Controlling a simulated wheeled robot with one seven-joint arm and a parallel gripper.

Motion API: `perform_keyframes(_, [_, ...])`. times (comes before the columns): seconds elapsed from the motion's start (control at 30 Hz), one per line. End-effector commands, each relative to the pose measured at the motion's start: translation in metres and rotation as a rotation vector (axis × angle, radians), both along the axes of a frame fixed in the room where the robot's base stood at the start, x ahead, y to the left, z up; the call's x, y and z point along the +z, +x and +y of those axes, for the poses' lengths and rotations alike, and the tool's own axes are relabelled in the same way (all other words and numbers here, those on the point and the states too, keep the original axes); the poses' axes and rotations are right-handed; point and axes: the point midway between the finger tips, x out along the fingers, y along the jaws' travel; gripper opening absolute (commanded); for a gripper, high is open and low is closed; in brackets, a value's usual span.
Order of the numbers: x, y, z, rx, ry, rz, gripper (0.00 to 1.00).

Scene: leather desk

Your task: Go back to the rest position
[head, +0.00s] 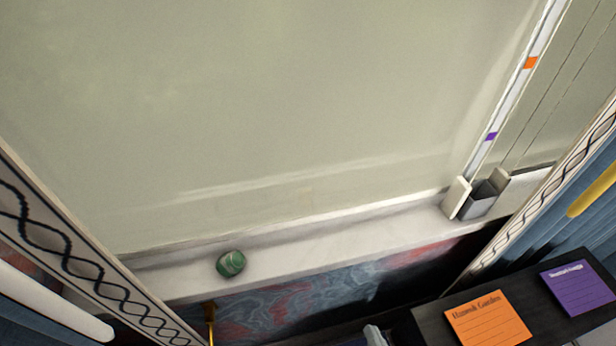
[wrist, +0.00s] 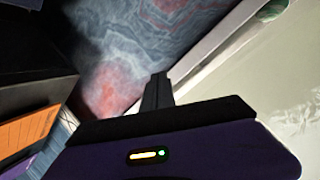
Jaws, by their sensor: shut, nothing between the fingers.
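My gripper (wrist: 157,90) shows in the wrist view as dark fingers held together, with nothing visible between them. It points toward a red and blue-grey marbled panel (wrist: 135,50) and a pale ledge edge beside it. No contact with either can be made out. In the head view I cannot clearly make out the gripper; a small grey shape at the bottom edge is cut off.
In the head view a green rounded object (head: 231,263) sits on a white ledge (head: 330,241) below a large pale pane. A grey holder (head: 480,200) stands at the ledge's right end. An orange card (head: 488,320) and a purple card (head: 579,287) lie on a dark surface at lower right.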

Motion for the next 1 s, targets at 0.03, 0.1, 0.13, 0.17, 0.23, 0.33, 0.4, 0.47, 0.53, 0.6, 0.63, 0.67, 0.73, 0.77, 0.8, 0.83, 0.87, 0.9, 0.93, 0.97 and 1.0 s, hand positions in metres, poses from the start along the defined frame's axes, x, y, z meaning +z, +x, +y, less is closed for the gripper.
perform_keyframes(0.03, [0.011, -0.014, -0.01, -0.008, -0.055, -0.037, 0.0])
perform_keyframes(0.1, [0.032, -0.03, -0.021, -0.016, -0.137, -0.095, 0.0])
perform_keyframes(0.13, [0.041, -0.037, -0.026, -0.019, -0.17, -0.117, 0.0])
perform_keyframes(0.17, [0.05, -0.043, -0.03, -0.02, -0.202, -0.14, 0.0])
perform_keyframes(0.23, [0.071, -0.06, -0.038, -0.024, -0.275, -0.184, 0.0])
perform_keyframes(0.33, [0.099, -0.082, -0.047, -0.028, -0.368, -0.237, 0.0])
perform_keyframes(0.4, [0.116, -0.098, -0.052, -0.028, -0.425, -0.262, 0.0])
perform_keyframes(0.47, [0.13, -0.111, -0.055, -0.027, -0.466, -0.276, 0.0])
perform_keyframes(0.53, [0.143, -0.125, -0.057, -0.025, -0.5, -0.279, 0.0])
perform_keyframes(0.6, [0.15, -0.139, -0.06, -0.022, -0.522, -0.266, 0.0])
perform_keyframes(0.63, [0.151, -0.144, -0.06, -0.02, -0.53, -0.256, 0.0])
perform_keyframes(0.67, [0.152, -0.149, -0.061, -0.018, -0.534, -0.244, 0.0])
perform_keyframes(0.73, [0.15, -0.16, -0.063, -0.015, -0.537, -0.215, 0.0])
perform_keyframes(0.77, [0.148, -0.164, -0.063, -0.014, -0.537, -0.203, 0.0])
perform_keyframes(0.8, [0.146, -0.169, -0.064, -0.013, -0.538, -0.187, 0.0])
perform_keyframes(0.83, [0.143, -0.172, -0.064, -0.013, -0.537, -0.177, 0.0])
perform_keyframes(0.87, [0.142, -0.175, -0.064, -0.012, -0.538, -0.169, 0.0])
perform_keyframes(0.9, [0.14, -0.177, -0.065, -0.012, -0.538, -0.161, 0.0])
perform_keyframes(0.93, [0.139, -0.179, -0.065, -0.012, -0.538, -0.157, 0.0])
perform_keyframes(0.97, [0.139, -0.18, -0.065, -0.012, -0.538, -0.154, 0.0])
perform_keyframes(1.0, [0.138, -0.18, -0.065, -0.013, -0.538, -0.151, 0.0])
